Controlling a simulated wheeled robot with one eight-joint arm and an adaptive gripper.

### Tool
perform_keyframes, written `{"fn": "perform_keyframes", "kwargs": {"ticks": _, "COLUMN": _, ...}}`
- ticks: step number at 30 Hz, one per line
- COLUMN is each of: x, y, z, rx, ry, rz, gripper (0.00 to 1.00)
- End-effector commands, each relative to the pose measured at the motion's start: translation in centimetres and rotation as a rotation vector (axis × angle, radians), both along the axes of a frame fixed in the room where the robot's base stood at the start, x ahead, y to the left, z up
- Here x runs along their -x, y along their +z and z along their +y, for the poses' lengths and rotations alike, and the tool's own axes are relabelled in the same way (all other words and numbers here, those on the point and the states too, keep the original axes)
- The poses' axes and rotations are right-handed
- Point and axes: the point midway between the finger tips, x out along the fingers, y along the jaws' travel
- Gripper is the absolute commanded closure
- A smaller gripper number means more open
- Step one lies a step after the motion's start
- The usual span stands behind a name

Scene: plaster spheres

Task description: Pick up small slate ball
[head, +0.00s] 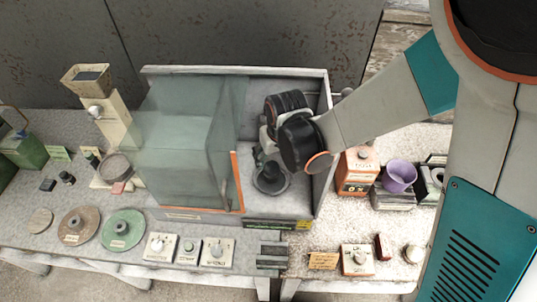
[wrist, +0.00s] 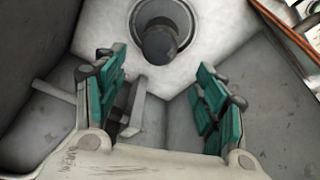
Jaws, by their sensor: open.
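The small slate ball (wrist: 160,45) looks dark and rounded in the wrist view, at top centre. It sits at a dark round dish (wrist: 184,14) and overlaps its near edge. In the head view the dark dish (head: 283,187) stands on the floor of an open-fronted case, with a dark rounded shape on it partly under my gripper. My gripper (wrist: 163,72) is open and empty, its teal-padded fingers spread on either side below the ball in the picture. In the head view my gripper (head: 263,152) is inside the case, just above the dish, its fingertips partly hidden.
The case has a pale right wall (head: 323,150) close to my arm and a greenish glass panel (head: 180,150) with an orange edge on the left. An orange box (head: 357,170) and a purple cup (head: 399,176) stand right of the case. Switch boxes line the front.

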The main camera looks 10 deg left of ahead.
Motion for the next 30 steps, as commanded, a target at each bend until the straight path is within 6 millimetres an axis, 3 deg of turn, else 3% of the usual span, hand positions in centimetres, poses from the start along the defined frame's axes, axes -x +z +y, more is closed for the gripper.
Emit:
{"fn": "perform_keyframes", "kwargs": {"ticks": 3, "x": -0.4, "y": -1.6, "z": 0.1, "rx": 0.000, "ry": -0.001, "rz": 0.000, "gripper": 0.35}}
{"fn": "perform_keyframes", "kwargs": {"ticks": 11, "x": -0.7, "y": -2.7, "z": 0.2, "rx": -0.001, "ry": -0.003, "rz": 0.000, "gripper": 0.35}}
{"fn": "perform_keyframes", "kwargs": {"ticks": 20, "x": -1.5, "y": -6.8, "z": 0.5, "rx": -0.001, "ry": -0.003, "rz": -0.001, "gripper": 0.35}}
{"fn": "perform_keyframes", "kwargs": {"ticks": 28, "x": -1.6, "y": -7.0, "z": 0.5, "rx": -0.001, "ry": -0.003, "rz": -0.001, "gripper": 0.35}}
{"fn": "perform_keyframes", "kwargs": {"ticks": 30, "x": -1.6, "y": -7.0, "z": 0.5, "rx": -0.001, "ry": -0.003, "rz": -0.001, "gripper": 0.49}}
